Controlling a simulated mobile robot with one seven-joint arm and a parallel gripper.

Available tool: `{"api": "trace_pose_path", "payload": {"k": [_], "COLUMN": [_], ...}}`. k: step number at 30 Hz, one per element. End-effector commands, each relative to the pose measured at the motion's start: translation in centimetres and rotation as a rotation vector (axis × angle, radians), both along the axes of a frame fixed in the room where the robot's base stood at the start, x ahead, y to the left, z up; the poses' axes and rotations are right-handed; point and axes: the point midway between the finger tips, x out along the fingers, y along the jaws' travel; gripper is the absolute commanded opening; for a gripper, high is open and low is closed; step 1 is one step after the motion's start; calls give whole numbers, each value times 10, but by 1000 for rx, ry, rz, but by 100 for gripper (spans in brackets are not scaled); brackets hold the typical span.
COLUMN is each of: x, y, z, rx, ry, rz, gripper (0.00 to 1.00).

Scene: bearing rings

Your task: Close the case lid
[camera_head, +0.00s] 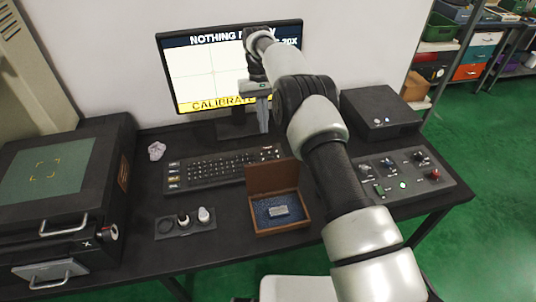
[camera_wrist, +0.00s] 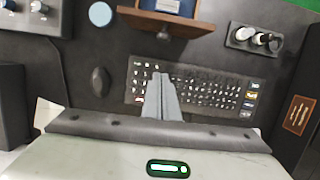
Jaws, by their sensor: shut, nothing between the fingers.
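The small wooden case (camera_head: 281,227) stands open near the front middle of the desk. Its brown lid (camera_head: 272,177) stands up at the back edge, roughly upright. Inside, a grey metal block (camera_head: 278,211) lies on blue lining. My gripper (camera_head: 264,130) hangs pointing down in front of the monitor, behind the case and apart from it. In the wrist view, its fingers (camera_wrist: 162,102) are together and empty over the keyboard. The lid (camera_wrist: 170,22) shows at the top of that view, with the case interior partly cut off.
The keyboard (camera_head: 215,170) lies left of and behind the case. A tray with small parts (camera_head: 185,222) is to its left. A control panel (camera_head: 400,175) and a dark box (camera_head: 382,112) are on the right. The monitor (camera_head: 212,75) stands behind my gripper.

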Motion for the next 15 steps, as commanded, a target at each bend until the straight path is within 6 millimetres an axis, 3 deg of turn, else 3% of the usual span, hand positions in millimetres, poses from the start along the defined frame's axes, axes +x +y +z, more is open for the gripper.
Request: {"api": "trace_pose_path", "payload": {"k": [8,15], "x": [-15,-36], "y": [-5,-12], "z": [-54,-54], "rx": [-1,1], "ry": [4,-1], "rz": [1,1], "gripper": [0,0]}}
